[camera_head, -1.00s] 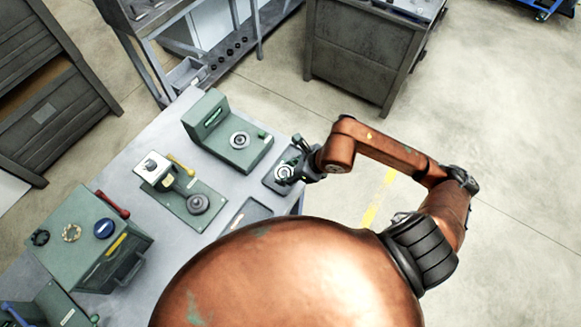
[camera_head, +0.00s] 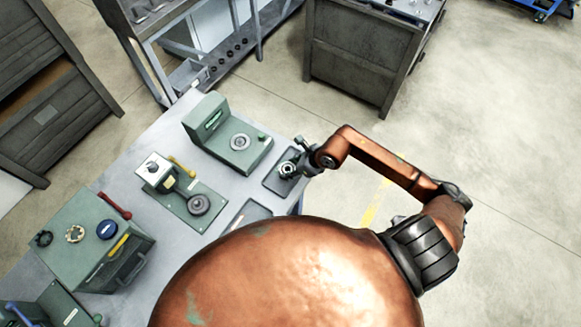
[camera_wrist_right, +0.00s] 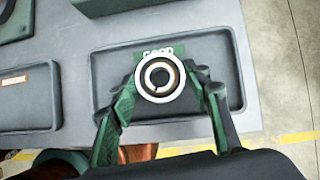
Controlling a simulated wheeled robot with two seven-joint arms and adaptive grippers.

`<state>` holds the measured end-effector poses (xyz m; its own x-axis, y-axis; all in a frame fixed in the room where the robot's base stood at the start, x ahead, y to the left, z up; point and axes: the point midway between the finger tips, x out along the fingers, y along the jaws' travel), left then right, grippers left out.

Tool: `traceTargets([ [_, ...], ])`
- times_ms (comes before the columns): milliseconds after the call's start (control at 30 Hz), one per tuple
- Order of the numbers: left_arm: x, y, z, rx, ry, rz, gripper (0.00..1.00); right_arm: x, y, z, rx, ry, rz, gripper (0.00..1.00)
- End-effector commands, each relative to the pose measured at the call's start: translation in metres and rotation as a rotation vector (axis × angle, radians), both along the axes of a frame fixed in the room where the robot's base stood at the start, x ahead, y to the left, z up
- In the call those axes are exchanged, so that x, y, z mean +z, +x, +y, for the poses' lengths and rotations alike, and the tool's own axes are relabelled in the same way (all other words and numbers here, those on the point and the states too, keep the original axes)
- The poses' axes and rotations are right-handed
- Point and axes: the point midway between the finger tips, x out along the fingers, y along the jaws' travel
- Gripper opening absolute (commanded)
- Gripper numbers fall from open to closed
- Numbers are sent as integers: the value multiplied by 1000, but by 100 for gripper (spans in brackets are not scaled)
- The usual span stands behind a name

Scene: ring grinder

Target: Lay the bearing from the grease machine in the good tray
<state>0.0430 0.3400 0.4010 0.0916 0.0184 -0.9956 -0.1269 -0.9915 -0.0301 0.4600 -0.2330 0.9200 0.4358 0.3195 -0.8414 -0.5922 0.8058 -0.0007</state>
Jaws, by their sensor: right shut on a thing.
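The bearing (camera_wrist_right: 160,79) is a bright metal ring between the fingertips of my right gripper (camera_wrist_right: 162,88), which is shut on it. The good tray (camera_wrist_right: 105,80) is a dark, shallow tray with a green label reading GOOD. In the wrist view the bearing is over the tray and covers part of the label. I cannot tell whether it touches the tray floor. In the head view the right gripper (camera_head: 297,166) and the bearing (camera_head: 287,169) are at the good tray (camera_head: 280,187) by the table's edge. My left gripper is not in view.
A second tray with an orange label (camera_wrist_right: 30,95) lies to the left. A green machine with a ring on it (camera_head: 228,136) stands beside the good tray. A green plate fixture with a dark disc (camera_head: 185,195) is further left. A green box (camera_head: 85,235) holds several rings.

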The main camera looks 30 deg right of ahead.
Motion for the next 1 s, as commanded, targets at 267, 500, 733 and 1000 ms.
traceTargets([
  [267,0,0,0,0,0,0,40,0,0,0,0,-1,1,59],
  [500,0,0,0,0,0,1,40,0,0,0,0,-1,1,62],
  [733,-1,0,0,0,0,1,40,11,-6,-5,0,-2,1,62],
  [1000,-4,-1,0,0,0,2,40,56,-30,-23,2,-6,0,62],
])
